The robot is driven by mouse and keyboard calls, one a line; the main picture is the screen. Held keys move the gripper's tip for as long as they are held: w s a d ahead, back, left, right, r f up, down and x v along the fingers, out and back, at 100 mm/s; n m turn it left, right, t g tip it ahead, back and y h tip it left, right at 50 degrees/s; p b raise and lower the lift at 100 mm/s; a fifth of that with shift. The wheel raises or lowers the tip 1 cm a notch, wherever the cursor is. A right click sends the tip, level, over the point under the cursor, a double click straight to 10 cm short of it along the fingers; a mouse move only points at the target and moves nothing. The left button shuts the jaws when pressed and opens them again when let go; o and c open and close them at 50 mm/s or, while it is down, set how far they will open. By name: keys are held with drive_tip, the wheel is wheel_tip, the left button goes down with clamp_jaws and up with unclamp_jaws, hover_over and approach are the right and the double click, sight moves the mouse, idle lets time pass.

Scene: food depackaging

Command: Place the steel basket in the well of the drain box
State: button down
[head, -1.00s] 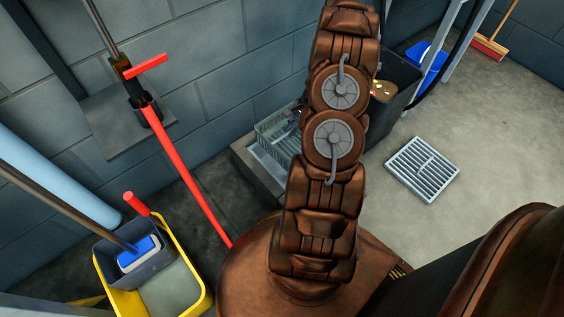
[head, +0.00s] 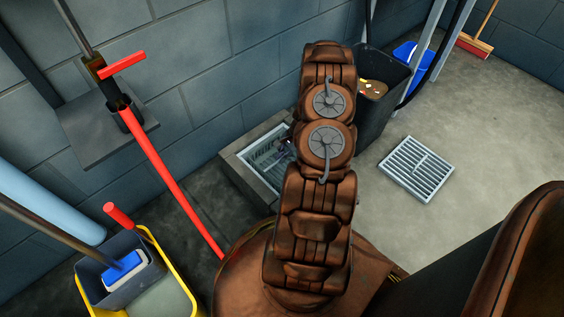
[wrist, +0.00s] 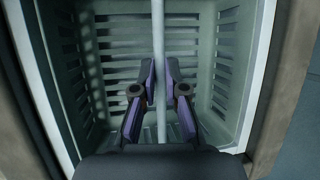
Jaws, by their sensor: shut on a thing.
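The steel basket (head: 264,152), pale and slatted, shows in the head view inside the drain box (head: 263,191). Its rim lies at or below the top of the box. In the wrist view the basket (wrist: 230,52) fills the middle, with the box's thick rim (wrist: 292,70) around it. My gripper (wrist: 161,70) has its two purple fingers shut on the thin handle bar (wrist: 160,25) across the basket. The basket looks empty. Whether its bottom touches the well floor is hidden. In the head view my arm covers the box's right side and most of the gripper.
A black bin (head: 386,110) with food scraps stands right of the box. A floor grate (head: 416,168) lies farther right on open floor. The block wall is close behind the box.

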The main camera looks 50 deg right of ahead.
sight(276, 170)
wheel_tip(276, 170, down, 3)
drive_tip(key=shift+f+b, duration=0.15)
drive_tip(key=shift+b, duration=0.35)
drive_tip(key=c, duration=1.2)
unclamp_jaws()
drive_tip(key=shift+f, duration=0.1)
